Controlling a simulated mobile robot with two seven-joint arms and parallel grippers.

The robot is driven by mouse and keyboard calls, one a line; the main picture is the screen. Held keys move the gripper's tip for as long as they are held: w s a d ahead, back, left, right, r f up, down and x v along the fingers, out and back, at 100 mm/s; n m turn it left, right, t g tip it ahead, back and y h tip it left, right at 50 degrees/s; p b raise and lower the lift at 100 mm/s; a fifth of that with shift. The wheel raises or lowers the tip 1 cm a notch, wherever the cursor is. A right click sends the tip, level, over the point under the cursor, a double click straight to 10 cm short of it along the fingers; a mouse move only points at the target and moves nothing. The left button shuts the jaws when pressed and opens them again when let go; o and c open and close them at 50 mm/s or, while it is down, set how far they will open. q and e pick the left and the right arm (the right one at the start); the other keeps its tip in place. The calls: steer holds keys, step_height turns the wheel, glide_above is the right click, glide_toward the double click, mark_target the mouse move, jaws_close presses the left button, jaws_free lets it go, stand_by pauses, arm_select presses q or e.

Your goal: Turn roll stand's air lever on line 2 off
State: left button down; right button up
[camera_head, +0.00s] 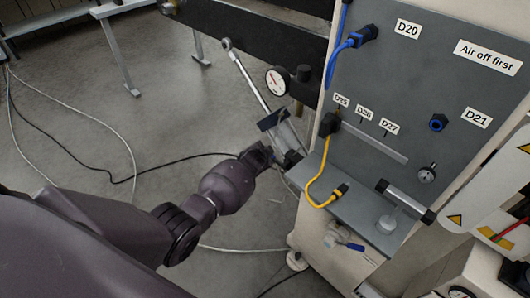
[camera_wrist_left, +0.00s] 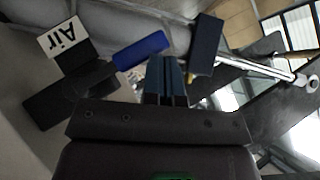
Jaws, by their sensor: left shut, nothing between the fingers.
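In the left wrist view, a blue lever handle (camera_wrist_left: 142,50) sticks out beside a dark valve body and a white label reading "Air" (camera_wrist_left: 62,38). My left gripper (camera_wrist_left: 166,80) is shut and empty, its fingertips just right of and close to the blue handle; I cannot tell whether they touch. In the head view, the left gripper (camera_head: 282,160) is beside the left edge of the grey panel (camera_head: 370,80), and that lever cannot be made out there. A separate blue-handled valve (camera_head: 346,243) shows low under the panel's ledge. My right gripper is not in view.
A dark block (camera_wrist_left: 206,45) stands right of the fingers in the wrist view. A silver rod (camera_head: 250,82) and a dial gauge (camera_head: 277,80) are beyond the gripper. A yellow cable (camera_head: 314,188) hangs at the panel. Cables cross the open floor (camera_head: 90,100) at left.

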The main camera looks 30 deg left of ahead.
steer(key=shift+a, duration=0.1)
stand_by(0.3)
arm_select(q)
steer(key=shift+r, duration=0.1)
steer(key=s+a+r+p, duration=0.2)
steer(key=s+r+p, duration=0.4)
steer(key=r, duration=0.5)
steer(key=shift+s+a+p, duration=0.2)
steer(key=shift+s+p, duration=0.1)
steer(key=shift+p, duration=0.45)
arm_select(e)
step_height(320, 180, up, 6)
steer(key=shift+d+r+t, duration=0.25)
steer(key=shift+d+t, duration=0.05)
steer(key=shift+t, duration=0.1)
